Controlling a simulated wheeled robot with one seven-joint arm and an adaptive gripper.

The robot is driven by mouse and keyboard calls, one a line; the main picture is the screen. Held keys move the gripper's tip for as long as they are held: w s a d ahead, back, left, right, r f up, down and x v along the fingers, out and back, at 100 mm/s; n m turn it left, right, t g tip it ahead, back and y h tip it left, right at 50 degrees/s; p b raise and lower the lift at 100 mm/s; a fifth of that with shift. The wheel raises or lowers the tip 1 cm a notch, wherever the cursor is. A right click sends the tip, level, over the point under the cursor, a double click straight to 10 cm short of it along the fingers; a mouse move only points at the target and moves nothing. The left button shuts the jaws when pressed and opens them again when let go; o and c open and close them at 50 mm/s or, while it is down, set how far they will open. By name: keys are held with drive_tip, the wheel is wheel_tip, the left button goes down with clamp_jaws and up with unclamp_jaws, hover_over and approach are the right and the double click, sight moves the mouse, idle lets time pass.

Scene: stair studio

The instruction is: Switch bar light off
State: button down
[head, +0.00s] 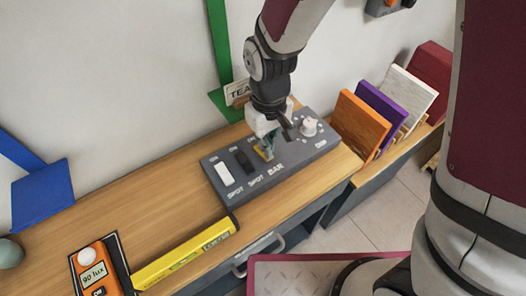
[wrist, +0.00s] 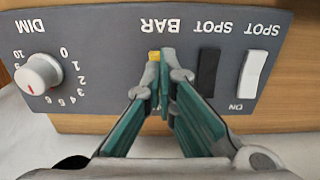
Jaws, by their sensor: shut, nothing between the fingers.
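A dark grey switch panel (head: 225,190) lies on the wooden counter, with labels SPOT, SPOT, BAR and a DIM knob. My gripper (head: 266,150) is over the BAR switch, its teal fingers pointing down. In the wrist view my gripper (wrist: 160,82) is shut and empty, its fingertips at the BAR label. A small yellow part of the BAR switch (wrist: 154,56) shows beside the fingertips; the rest is hidden behind them. I cannot tell whether the fingers touch it or which way it is tipped.
A white SPOT switch (wrist: 253,74) and a black SPOT switch (wrist: 208,72) sit to one side of BAR; the white DIM knob (wrist: 38,75) is on the other. A yellow level (head: 185,254) and an orange lux meter (head: 95,270) lie nearby. Coloured boards (head: 360,125) stand right.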

drive_tip(key=shift+f+b, duration=0.55)
drive_tip(key=shift+f, duration=0.45)
idle(0.4)
drive_tip(key=shift+r, duration=0.1)
drive_tip(key=shift+r+p, duration=2.2)
drive_tip(key=shift+r, duration=0.7)
drive_tip(key=shift+r+p, duration=0.3)
drive_tip(key=shift+r, duration=0.25)
drive_tip(key=shift+d+r, duration=0.1)
drive_tip(key=s+d+r+m+t, duration=0.2)
drive_tip(key=s+d+r, duration=0.2)
drive_tip(key=d+r, duration=0.4)
drive_tip(key=s+d+r+m+t, duration=0.1)
drive_tip(key=s+d+r+m, duration=0.4)
drive_tip(key=r, duration=0.6)
drive_tip(key=s+d+r+t, duration=0.1)
drive_tip(key=s+d+r, duration=0.1)
drive_tip(key=s+d, duration=0.3)
drive_tip(key=shift+s+d+r, duration=0.15)
drive_tip(key=shift+s, duration=0.7)
